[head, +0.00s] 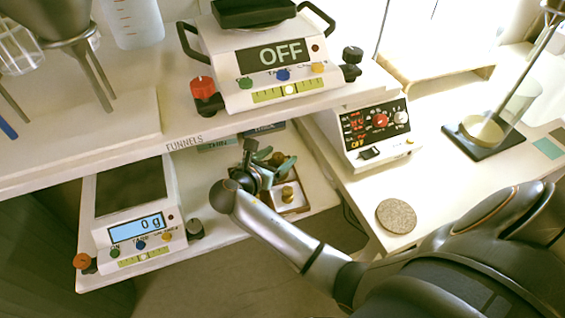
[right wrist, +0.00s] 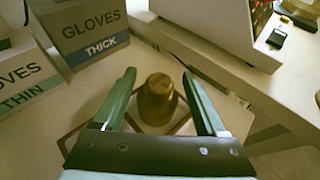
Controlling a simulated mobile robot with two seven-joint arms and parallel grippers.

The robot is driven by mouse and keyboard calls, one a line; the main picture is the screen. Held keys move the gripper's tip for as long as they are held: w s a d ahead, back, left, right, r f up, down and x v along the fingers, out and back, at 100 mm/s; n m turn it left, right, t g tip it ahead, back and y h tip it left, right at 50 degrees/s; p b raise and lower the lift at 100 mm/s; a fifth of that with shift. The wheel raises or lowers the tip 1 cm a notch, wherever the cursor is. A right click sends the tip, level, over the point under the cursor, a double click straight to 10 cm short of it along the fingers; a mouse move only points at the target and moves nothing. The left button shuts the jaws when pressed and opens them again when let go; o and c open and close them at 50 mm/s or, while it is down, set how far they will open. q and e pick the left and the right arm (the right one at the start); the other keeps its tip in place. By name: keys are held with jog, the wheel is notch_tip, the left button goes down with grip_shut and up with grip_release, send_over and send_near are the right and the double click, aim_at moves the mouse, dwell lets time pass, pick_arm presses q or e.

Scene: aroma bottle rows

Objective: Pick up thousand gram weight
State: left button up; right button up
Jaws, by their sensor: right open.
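A large brass weight (right wrist: 157,100) stands upright between the two green fingers of my right gripper (right wrist: 160,90) in the right wrist view. The fingers are open, one on each side of it, with a visible gap. In the head view, my right gripper (head: 271,168) reaches over a wooden tray (head: 298,207) on the lower shelf. The large weight (head: 277,158) is mostly hidden by the fingers there. A smaller brass weight (head: 288,194) stands on the tray nearer the camera. No mass marking is readable. My left gripper is not in view.
Glove boxes (right wrist: 80,30) stand behind the tray at left. A digital scale reading 0 g (head: 137,228) sits left on the same shelf. The upper shelf carries a balance marked OFF (head: 283,55). A white control box (head: 372,135) and a cork disc (head: 396,216) are right.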

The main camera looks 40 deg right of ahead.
dwell(0.3)
grip_shut()
dwell(0.5)
dwell(0.7)
jog(key=shift+w+d+r, duration=0.1)
